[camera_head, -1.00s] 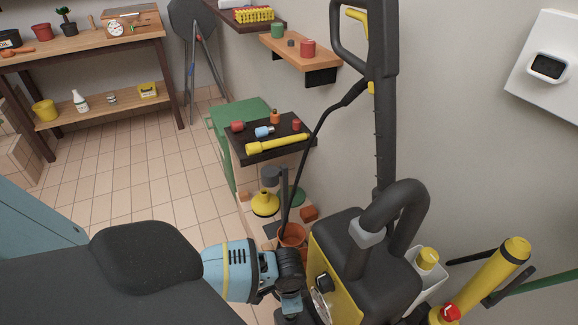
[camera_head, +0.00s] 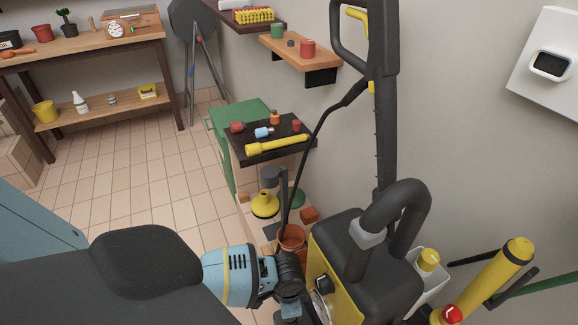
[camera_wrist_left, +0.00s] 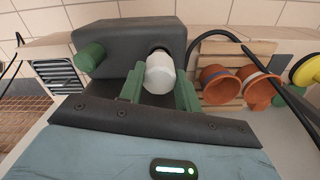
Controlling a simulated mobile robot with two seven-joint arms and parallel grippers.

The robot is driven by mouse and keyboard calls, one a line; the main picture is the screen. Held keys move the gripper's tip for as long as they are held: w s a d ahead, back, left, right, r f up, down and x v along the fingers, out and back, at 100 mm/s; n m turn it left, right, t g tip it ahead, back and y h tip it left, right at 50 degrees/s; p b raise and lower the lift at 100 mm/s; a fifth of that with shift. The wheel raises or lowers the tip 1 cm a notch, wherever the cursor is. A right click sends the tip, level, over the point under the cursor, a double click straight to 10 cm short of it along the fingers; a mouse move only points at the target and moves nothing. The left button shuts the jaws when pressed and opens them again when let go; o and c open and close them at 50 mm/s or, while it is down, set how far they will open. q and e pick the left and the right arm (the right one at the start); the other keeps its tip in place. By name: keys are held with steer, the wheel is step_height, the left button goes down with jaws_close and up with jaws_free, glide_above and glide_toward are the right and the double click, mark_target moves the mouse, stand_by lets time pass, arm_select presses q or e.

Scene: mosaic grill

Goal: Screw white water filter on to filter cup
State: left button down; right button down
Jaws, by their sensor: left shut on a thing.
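The white water filter (camera_wrist_left: 160,73) is a short pale cylinder. In the left wrist view it sits between the green fingers of my left gripper (camera_wrist_left: 160,92), which is shut on it. The filter's far end is against a dark round opening (camera_wrist_left: 159,49) in a dark grey housing (camera_wrist_left: 120,50). I cannot tell whether this opening is the filter cup, or whether the filter is threaded in. In the head view my light blue left wrist reaches the yellow-fronted machine (camera_head: 335,275); the fingers are hidden there. My right gripper is not in view.
A green knob (camera_wrist_left: 90,55) sticks out left of the filter. A dark shelf (camera_head: 240,145) with a yellow tool is beyond. The tiled floor at left is open.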

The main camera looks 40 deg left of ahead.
arm_select(q)
steer(key=shift+f+b, duration=0.6)
steer(key=shift+f, duration=0.6)
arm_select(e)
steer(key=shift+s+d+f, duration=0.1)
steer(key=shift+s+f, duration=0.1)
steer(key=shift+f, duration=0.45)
arm_select(q)
steer(key=c, duration=0.9)
jaws_free()
step_height(320, 180, up, 7)
steer(key=shift+r+p, duration=0.2)
steer(key=shift+p, duration=0.9)
steer(key=shift+r, duration=0.3)
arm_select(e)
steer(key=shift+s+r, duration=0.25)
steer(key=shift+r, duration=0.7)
arm_select(q)
steer(key=shift+c, duration=0.5)
